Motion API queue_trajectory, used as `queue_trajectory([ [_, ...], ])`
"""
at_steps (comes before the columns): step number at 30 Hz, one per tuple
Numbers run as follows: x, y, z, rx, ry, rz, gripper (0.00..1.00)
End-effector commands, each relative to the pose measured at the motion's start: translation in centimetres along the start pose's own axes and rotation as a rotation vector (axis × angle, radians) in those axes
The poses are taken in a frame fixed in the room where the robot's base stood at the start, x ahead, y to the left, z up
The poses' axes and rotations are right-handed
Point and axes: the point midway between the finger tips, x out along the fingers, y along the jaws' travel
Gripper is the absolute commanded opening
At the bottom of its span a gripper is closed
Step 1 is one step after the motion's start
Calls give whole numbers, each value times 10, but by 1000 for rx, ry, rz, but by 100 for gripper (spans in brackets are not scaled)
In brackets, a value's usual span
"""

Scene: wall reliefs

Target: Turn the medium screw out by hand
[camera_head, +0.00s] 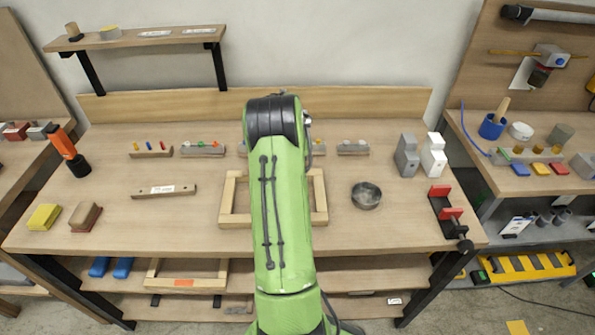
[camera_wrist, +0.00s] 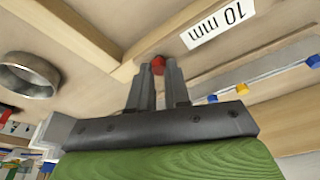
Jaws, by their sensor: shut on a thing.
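In the wrist view my gripper (camera_wrist: 160,75) is shut on a small red screw head (camera_wrist: 158,64). The fingertips sit on either side of it, at a wooden bar beside the "10 mm" label (camera_wrist: 218,23). Only the red head shows; its shank is hidden, and I cannot tell its size against other screws. In the head view my green arm reaches over the wooden frame (camera_head: 228,202) on the bench and hides my gripper and the red screw.
A round metal dish (camera_head: 366,195) stands right of the frame and also shows in the wrist view (camera_wrist: 30,76). A red and black vise (camera_head: 445,212) is at the right edge. Small racks (camera_head: 202,152) stand at the back.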

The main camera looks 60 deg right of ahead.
Motion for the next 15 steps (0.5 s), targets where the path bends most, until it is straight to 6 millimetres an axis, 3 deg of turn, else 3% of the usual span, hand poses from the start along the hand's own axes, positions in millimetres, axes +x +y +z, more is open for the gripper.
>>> queue_trajectory([
  [9, 0, 2, 0, -67, -3, -14, 0],
  [15, 1, 3, 0, -407, -2, -103, 0],
])
